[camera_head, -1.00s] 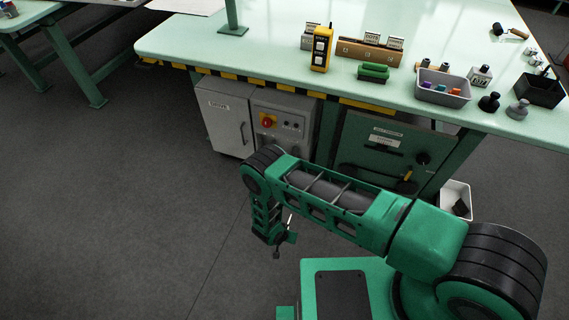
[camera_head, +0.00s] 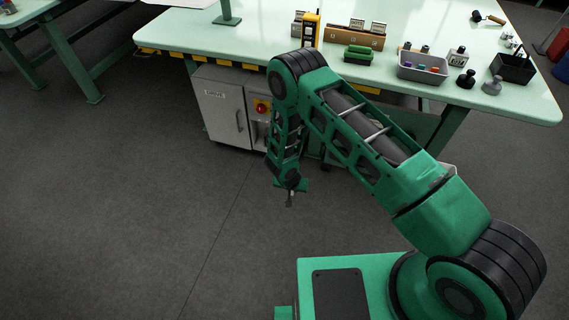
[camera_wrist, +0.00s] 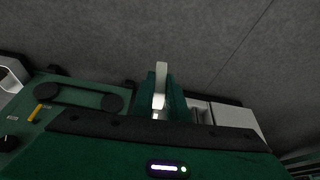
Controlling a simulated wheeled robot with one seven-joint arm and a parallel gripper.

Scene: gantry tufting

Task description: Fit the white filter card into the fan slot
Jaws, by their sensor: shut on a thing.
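My gripper (camera_head: 289,196) hangs low in front of the bench, above the floor. In the wrist view, my gripper (camera_wrist: 160,104) is shut on a narrow pale piece (camera_wrist: 161,82), seen nearly edge-on, which looks like the white filter card. The card cannot be made out clearly in the head view. A green front panel (camera_wrist: 62,118) with a yellow handle and a dark, round-ended feature shows at the left of the wrist view. My arm hides most of this panel in the head view. I cannot tell which opening is the fan slot; the card is apart from the panel.
A grey cabinet (camera_head: 222,108) with a red button (camera_head: 262,107) stands under the bench (camera_head: 200,30). Open floor (camera_head: 130,220) lies to the left.

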